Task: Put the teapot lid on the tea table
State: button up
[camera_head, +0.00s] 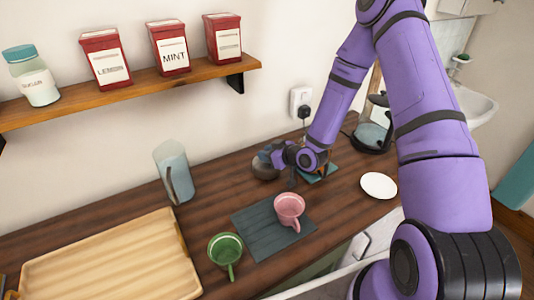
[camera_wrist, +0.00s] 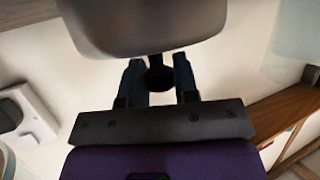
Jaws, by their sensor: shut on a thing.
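In the wrist view, my gripper (camera_wrist: 157,72) is shut on the dark knob (camera_wrist: 159,78) of a smooth grey-brown rounded piece, which looks like the teapot lid (camera_wrist: 145,25). The lid's far side is cut off by the frame. In the head view, my gripper (camera_head: 279,156) is low over the back of a dark wooden counter (camera_head: 215,187), beside a dark grey rounded thing (camera_head: 264,168). I cannot tell whether that is the lid, the teapot or both, nor whether it touches the counter. No separate tea table can be made out.
A pink cup (camera_head: 290,208) stands on a dark mat (camera_head: 258,235), a green cup (camera_head: 226,250) at its edge. A glass pitcher (camera_head: 174,172), wooden tray (camera_head: 110,262), white saucer (camera_head: 378,185) and glass kettle (camera_head: 373,132) are also on the counter. A shelf (camera_head: 190,80) with tins hangs above.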

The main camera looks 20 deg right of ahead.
jog(key=shift+s+f, duration=0.15)
jog(key=shift+f, duration=0.15)
